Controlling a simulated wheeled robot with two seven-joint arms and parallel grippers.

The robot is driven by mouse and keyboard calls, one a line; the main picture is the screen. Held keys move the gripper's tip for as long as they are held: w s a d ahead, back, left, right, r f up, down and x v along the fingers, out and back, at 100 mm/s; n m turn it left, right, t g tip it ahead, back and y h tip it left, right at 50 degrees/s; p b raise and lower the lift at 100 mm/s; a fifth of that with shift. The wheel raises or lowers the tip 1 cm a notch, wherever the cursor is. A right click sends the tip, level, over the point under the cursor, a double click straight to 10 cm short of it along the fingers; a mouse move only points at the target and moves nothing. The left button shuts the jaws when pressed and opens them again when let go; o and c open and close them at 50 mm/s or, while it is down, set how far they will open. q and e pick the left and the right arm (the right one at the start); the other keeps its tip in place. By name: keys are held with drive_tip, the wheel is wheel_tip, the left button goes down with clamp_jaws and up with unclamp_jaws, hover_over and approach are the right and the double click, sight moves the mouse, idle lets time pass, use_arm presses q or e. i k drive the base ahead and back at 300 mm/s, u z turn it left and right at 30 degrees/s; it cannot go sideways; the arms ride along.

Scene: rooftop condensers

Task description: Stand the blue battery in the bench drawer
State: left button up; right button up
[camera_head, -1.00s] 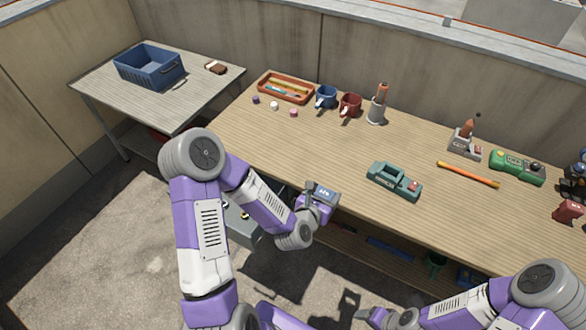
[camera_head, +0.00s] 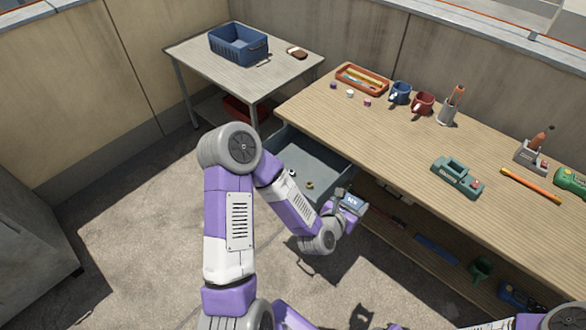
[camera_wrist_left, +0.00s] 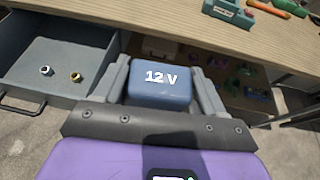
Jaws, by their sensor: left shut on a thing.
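The blue battery (camera_wrist_left: 160,84), marked 12 V, is held between the fingers of my left gripper (camera_head: 346,200). It also shows in the head view (camera_head: 353,203). The bench drawer (camera_head: 318,158) stands pulled open under the left end of the workbench, and it is seen left of the gripper in the left wrist view (camera_wrist_left: 60,62). Two small fittings, one silver (camera_wrist_left: 46,71) and one brass (camera_wrist_left: 77,76), lie on its floor. The battery is outside the drawer, beside its right side. My right gripper is not clearly seen.
The wooden workbench (camera_head: 400,145) carries an orange tray (camera_head: 362,79), mugs, a green charger-like device (camera_head: 458,177) and several tools. A lower shelf (camera_head: 420,235) holds more items. A side table (camera_head: 200,55) with a blue crate (camera_head: 238,45) stands at the back left. The drawer floor is mostly bare.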

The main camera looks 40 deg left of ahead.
sight(288, 159)
drive_tip(key=u, duration=0.8)
drive_tip(key=i, duration=1.15)
drive_tip(key=u, duration=0.35)
